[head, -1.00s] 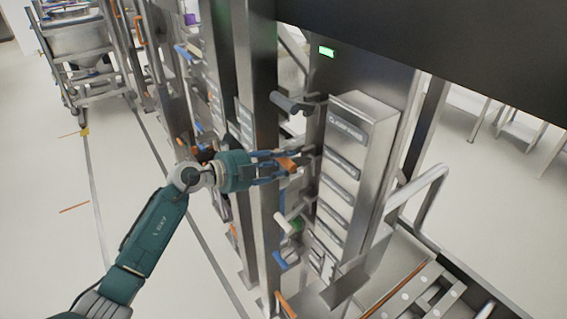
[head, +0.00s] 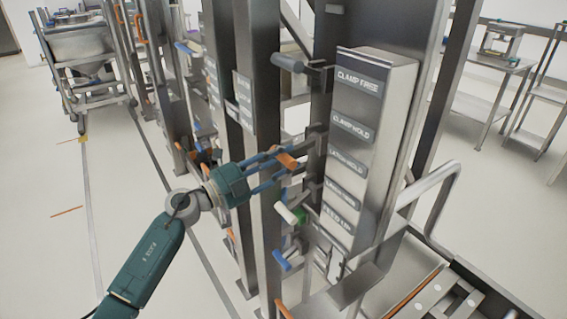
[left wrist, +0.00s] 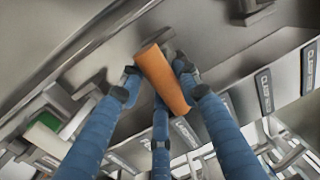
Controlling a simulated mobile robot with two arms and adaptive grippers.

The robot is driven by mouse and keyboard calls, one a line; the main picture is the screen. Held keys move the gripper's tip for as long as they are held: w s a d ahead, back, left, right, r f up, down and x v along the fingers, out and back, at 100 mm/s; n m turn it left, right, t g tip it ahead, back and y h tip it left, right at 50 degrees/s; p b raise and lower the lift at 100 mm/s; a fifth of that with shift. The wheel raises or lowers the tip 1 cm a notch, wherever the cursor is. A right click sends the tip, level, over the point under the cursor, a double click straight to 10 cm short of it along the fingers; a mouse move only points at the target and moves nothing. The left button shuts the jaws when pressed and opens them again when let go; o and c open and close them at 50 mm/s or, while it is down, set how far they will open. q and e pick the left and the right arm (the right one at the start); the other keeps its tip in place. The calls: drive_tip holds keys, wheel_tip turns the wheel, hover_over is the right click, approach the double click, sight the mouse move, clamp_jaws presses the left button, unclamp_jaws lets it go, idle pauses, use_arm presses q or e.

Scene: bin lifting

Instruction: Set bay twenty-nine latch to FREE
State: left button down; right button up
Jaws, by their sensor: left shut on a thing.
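My left gripper (head: 284,160) is shut on the orange handle (head: 289,161) of a lever on the front of the steel column. In the left wrist view the blue fingers (left wrist: 160,88) close around this orange handle (left wrist: 163,77). A label panel (head: 372,150) stands right of it, with plates that seem to read CLAMP FREE, CLAMP HOLD, LATCH HOLD, LATCH FREE and FEED UP. In the head view the handle is about level with the LATCH HOLD plate (head: 347,159); the lower LATCH FREE plate (head: 342,190) is hard to read. My right gripper is out of view.
A steel post (head: 262,60) stands close left of the levers. A bent rail (head: 440,190) is at right; open floor lies left.

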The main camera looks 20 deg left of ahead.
use_arm(q)
drive_tip(key=shift+w+d+f+b, duration=0.1)
drive_tip(key=shift+d+f+b, duration=0.1)
drive_tip(key=shift+f, duration=0.75)
drive_tip(key=shift+d+f+b, duration=0.1)
drive_tip(key=shift+f+b, duration=0.05)
drive_tip(key=shift+f, duration=0.8)
drive_tip(key=c, duration=1.5)
unclamp_jaws()
drive_tip(key=shift+o, duration=1.2)
drive_tip(key=shift+w+d, duration=0.2)
drive_tip(key=shift+w, duration=0.15)
drive_tip(key=shift+r, duration=0.1)
drive_tip(key=v, duration=1.2)
